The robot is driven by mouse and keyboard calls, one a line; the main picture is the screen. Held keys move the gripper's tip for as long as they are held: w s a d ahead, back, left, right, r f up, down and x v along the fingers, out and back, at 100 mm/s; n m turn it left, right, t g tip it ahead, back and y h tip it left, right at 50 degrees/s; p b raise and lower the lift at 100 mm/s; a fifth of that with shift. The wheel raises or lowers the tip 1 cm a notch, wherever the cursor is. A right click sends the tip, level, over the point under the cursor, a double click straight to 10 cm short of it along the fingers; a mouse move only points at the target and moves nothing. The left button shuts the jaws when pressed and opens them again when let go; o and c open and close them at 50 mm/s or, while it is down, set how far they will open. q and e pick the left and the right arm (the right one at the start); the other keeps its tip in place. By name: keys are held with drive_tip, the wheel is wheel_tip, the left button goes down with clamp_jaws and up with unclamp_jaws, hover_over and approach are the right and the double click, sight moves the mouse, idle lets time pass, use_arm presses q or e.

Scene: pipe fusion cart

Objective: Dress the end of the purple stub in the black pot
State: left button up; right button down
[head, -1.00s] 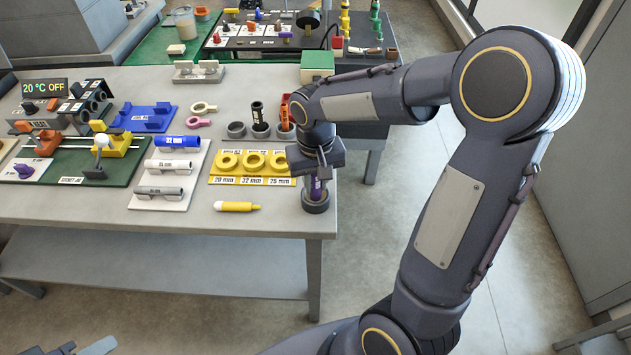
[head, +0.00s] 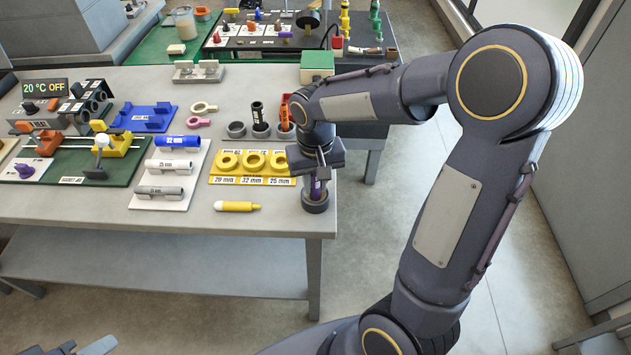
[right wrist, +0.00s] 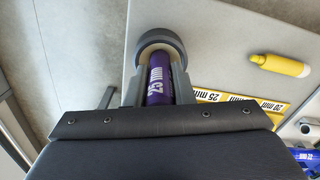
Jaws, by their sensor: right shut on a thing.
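My right gripper (head: 318,180) points down at the table's front right corner, shut on the purple stub (head: 316,188). In the right wrist view the stub (right wrist: 160,82), marked 25 mm, lies between the two fingers (right wrist: 159,92). Its far end is inside the mouth of the dark round pot (right wrist: 160,36). The pot (head: 316,206) stands on the table under the gripper in the head view. The stub's end inside the pot is hidden. A small part of my left gripper (head: 92,347) shows at the bottom left edge, and its jaws are unclear.
A yellow marker (head: 237,206) lies left of the pot. Behind it is a yellow tray (head: 252,181) with three rings. Several cups (head: 236,129) stand behind the gripper, one holding a black tube (head: 257,112). The table's front and right edges are close to the pot.

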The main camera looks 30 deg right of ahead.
drive_tip(key=shift+f+m, duration=0.1)
drive_tip(key=shift+m, duration=0.2)
drive_tip(key=n+p, duration=0.1)
drive_tip(key=n, duration=0.2)
drive_tip(key=shift+s+n, duration=0.1)
drive_tip(key=shift+n, duration=0.2)
drive_tip(key=n, duration=0.3)
drive_tip(key=shift+m, duration=1)
drive_tip(key=m, duration=0.4)
drive_tip(key=shift+m, duration=0.3)
drive_tip(key=n, duration=0.4)
drive_tip(key=shift+r, duration=0.2)
drive_tip(key=n, duration=0.2)
drive_tip(key=shift+n+p, duration=0.3)
drive_tip(key=shift+p, duration=0.05)
drive_tip(key=m, duration=0.4)
drive_tip(key=shift+f+b, duration=0.15)
drive_tip(key=shift+b, duration=0.25)
drive_tip(key=m, duration=0.2)
drive_tip(key=shift+m, duration=0.3)
drive_tip(key=n, duration=0.2)
drive_tip(key=shift+n, duration=0.3)
drive_tip(key=n+p, duration=0.1)
drive_tip(key=n, duration=0.3)
drive_tip(key=shift+m, duration=0.5)
drive_tip(key=shift+m+b, duration=0.35)
drive_tip(key=shift+m, duration=0.65)
drive_tip(key=m, duration=0.3)
drive_tip(key=shift+m, duration=0.4)
